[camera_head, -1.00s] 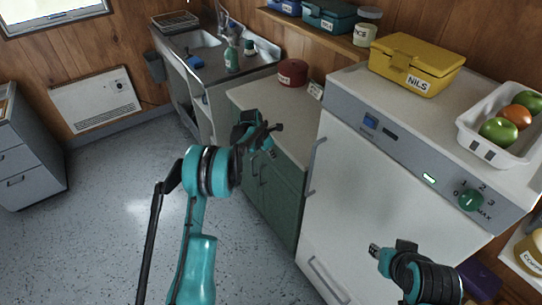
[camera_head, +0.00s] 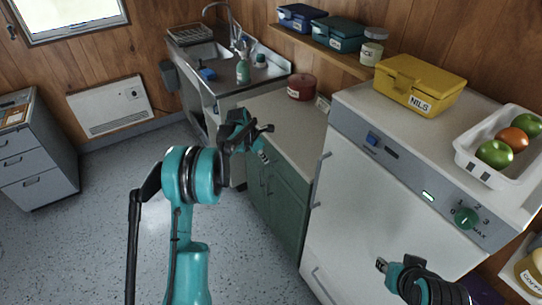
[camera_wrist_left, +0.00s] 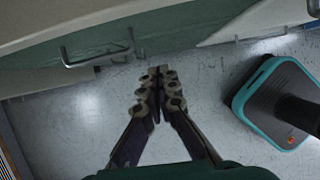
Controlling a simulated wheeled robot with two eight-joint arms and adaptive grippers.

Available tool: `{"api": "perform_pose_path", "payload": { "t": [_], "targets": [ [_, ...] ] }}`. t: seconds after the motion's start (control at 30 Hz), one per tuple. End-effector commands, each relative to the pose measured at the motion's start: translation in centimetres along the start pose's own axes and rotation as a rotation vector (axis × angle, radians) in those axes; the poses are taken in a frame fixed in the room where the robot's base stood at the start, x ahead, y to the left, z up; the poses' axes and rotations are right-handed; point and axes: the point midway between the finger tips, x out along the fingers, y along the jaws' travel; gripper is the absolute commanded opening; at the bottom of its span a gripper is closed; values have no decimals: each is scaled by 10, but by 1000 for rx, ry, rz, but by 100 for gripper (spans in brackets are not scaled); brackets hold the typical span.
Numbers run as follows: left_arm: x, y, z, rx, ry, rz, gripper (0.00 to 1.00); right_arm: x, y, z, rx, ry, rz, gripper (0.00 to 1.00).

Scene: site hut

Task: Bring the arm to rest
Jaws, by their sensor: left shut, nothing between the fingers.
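My left gripper (camera_head: 264,142) is in the air in front of the green cabinet (camera_head: 276,200), near the worktop's front edge. The left wrist view shows its fingers (camera_wrist_left: 158,78) brought together with nothing between them, above the floor. My right gripper (camera_head: 381,265) is at the lower right, in front of the white appliance (camera_head: 365,210). Its fingers are too small to tell whether they are open.
A yellow box (camera_head: 420,85) marked NILS and a white tray (camera_head: 470,168) of fruit stand on the appliance. A red pot (camera_head: 301,87) is on the worktop. A heater (camera_head: 110,105) and grey drawers (camera_head: 38,160) are at left. The floor (camera_head: 100,240) between is clear.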

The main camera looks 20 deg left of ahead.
Motion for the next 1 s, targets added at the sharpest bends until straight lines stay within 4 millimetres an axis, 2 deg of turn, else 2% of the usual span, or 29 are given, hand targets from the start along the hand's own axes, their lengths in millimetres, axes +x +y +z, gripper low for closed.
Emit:
{"api": "perform_pose_path", "payload": {
  "t": [0.23,0.37,0.5,0.67,0.8,1.0],
  "targets": [
    [-8,-3,1,20,0,3,0,-1,0,0,0,0,0,32],
    [-36,-20,6,153,4,25,0,-1,0,0,0,0,0,32],
    [-87,-56,9,434,17,72,0,-1,0,0,0,0,0,32],
    [-142,-106,0,796,49,129,0,-1,0,0,0,0,0,32],
    [-179,-152,-19,1112,90,175,0,-1,0,0,0,0,0,32],
    [-214,-217,-59,1565,173,233,0,-1,0,0,0,0,0,32]
  ]
}}
